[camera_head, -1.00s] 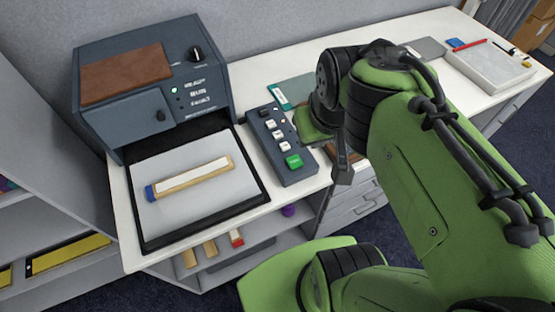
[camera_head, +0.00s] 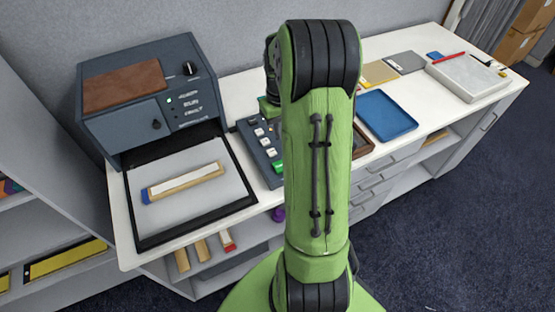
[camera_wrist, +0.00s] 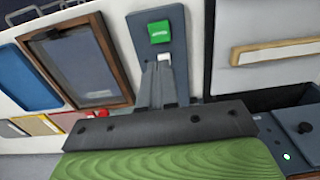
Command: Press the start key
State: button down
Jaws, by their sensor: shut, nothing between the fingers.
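A dark blue-grey key panel (camera_head: 247,129) stands on the table beside the machine, with a column of white keys and one green key (camera_head: 278,166). My arm covers the panel's right side in the head view. In the wrist view the green key (camera_wrist: 159,32) sits near the panel's far end, with small white lettering too blurred to read. My gripper (camera_wrist: 161,66) is shut and empty, over the panel. Its tips appear just short of the green key, beside a white key (camera_wrist: 165,57). I cannot tell whether the tips touch the panel.
The blue-grey machine (camera_head: 122,132) with a green lamp stands left of the panel. A dark-rimmed tray (camera_head: 146,237) before it holds a wood-and-white bar (camera_head: 187,182). A blue tray (camera_head: 386,116) lies right of my arm. A brown-framed tray (camera_wrist: 123,62) lies beside the panel.

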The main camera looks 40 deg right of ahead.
aim_at(280, 166)
notch_tip(280, 166, down, 14)
jog(key=shift+r+b, duration=0.1)
jog(key=shift+b, duration=0.3)
